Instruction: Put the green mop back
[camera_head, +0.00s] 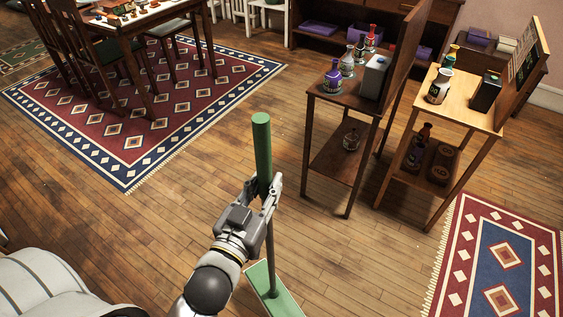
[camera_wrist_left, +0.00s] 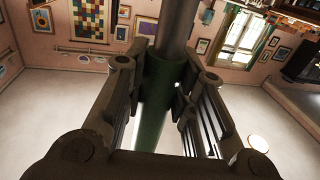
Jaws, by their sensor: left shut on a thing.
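The green mop stands nearly upright in the head view, with a green grip (camera_head: 262,145) on top, a thin grey pole and a flat green mop head (camera_head: 258,288) low at the bottom of the picture. My left gripper (camera_head: 263,188) is shut on the mop handle just at the lower end of the green grip. In the left wrist view the handle (camera_wrist_left: 160,95) runs between both fingers of my left gripper (camera_wrist_left: 163,85). Whether the mop head touches the floor is hard to tell. My right gripper is not in view.
A dark side table (camera_head: 345,97) with bottles and a light-topped table (camera_head: 465,110) with jars stand right of the mop. A patterned rug (camera_head: 500,262) lies at the lower right, another (camera_head: 120,130) at the left under a table with chairs. Bare wooden floor (camera_head: 190,175) lies between.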

